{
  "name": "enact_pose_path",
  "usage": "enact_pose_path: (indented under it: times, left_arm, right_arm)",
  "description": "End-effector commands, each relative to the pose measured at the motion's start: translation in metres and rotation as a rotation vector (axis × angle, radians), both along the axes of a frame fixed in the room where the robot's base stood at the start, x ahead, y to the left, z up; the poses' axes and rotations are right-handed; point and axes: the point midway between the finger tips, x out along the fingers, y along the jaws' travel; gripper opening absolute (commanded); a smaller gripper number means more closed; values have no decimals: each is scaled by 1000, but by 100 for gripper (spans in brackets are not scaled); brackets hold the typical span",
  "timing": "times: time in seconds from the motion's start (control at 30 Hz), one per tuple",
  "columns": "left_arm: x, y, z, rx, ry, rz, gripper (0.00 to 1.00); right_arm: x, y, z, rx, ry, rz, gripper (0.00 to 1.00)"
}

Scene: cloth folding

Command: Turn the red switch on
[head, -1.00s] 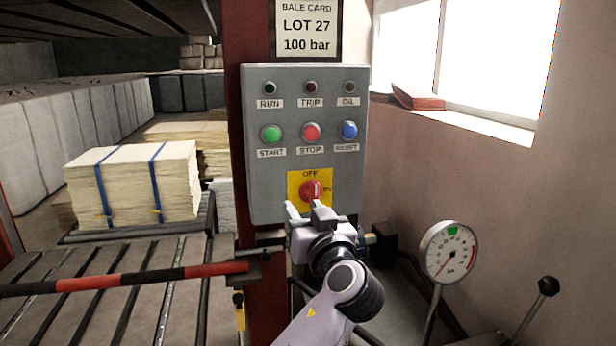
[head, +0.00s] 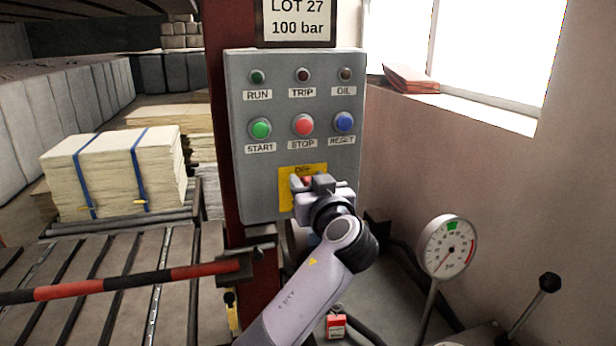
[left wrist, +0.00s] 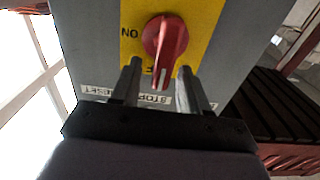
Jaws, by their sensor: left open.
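The red rotary switch (head: 307,181) sits on a yellow plate (head: 287,197) low on the grey control panel (head: 258,190). My left gripper (head: 309,183) is in front of it and hides most of it. In the left wrist view, which is upside down, the red switch (left wrist: 166,38) shows clearly, its handle pointing to the partly hidden OFF label. The ON label (left wrist: 130,33) is to its side. My open left gripper (left wrist: 159,75) has one finger on each side of the handle's end, with visible gaps. My right gripper is not in view.
Green, red and blue push buttons (head: 303,125) and small lamps sit above the switch. A pressure gauge (head: 447,246) and a black-knobbed lever (head: 549,283) stand at the right. A red and black bar (head: 120,282) crosses the left, before strapped bales (head: 115,175).

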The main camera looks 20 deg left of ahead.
Motion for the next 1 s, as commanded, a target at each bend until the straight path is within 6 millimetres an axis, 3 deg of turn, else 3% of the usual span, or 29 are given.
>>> enact_pose_path:
  times: [0.37, 0.5, 0.53, 1.0]
  left_arm:
    - [6, 4, 0, -1, -1, 0, 45]
    - [6, 4, 0, -1, -1, 0, 2]
    - [6, 4, 0, -1, -1, 0, 0]
    - [7, 2, -2, 72, 50, 0, 0]
  right_arm:
    - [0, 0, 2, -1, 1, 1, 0]
    - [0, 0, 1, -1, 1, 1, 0]
    - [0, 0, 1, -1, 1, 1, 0]
    - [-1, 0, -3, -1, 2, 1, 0]
